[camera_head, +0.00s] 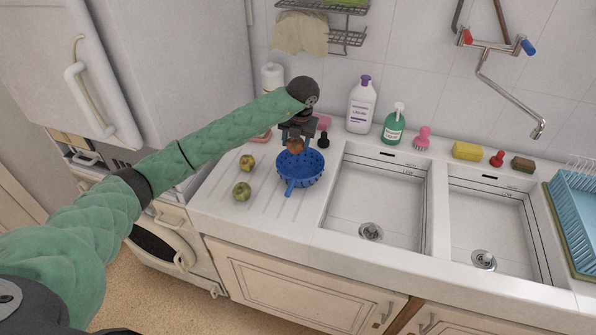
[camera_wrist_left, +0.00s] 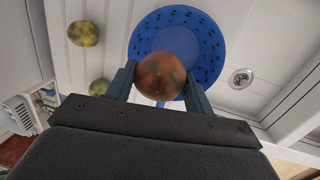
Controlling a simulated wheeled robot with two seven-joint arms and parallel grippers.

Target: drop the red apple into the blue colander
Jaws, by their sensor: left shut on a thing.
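The red apple (camera_head: 295,144) is held between the fingers of my left gripper (camera_head: 297,140), above the blue colander (camera_head: 299,172). In the left wrist view the reddish-brown apple (camera_wrist_left: 161,76) sits between both fingertips of the left gripper (camera_wrist_left: 160,82). There the apple overlaps the near part of the colander (camera_wrist_left: 203,30), whose bowl spreads out behind it. The colander stands on the ribbed counter left of the sinks, its handle toward the front. I cannot tell the exact height of the apple over it. My right gripper is not in view.
Two yellow-green apples (camera_head: 247,163) (camera_head: 242,191) lie on the counter left of the colander. A white bottle (camera_head: 361,106) and a green soap bottle (camera_head: 393,126) stand behind the sinks (camera_head: 378,200). A blue dish rack (camera_head: 577,200) is at far right.

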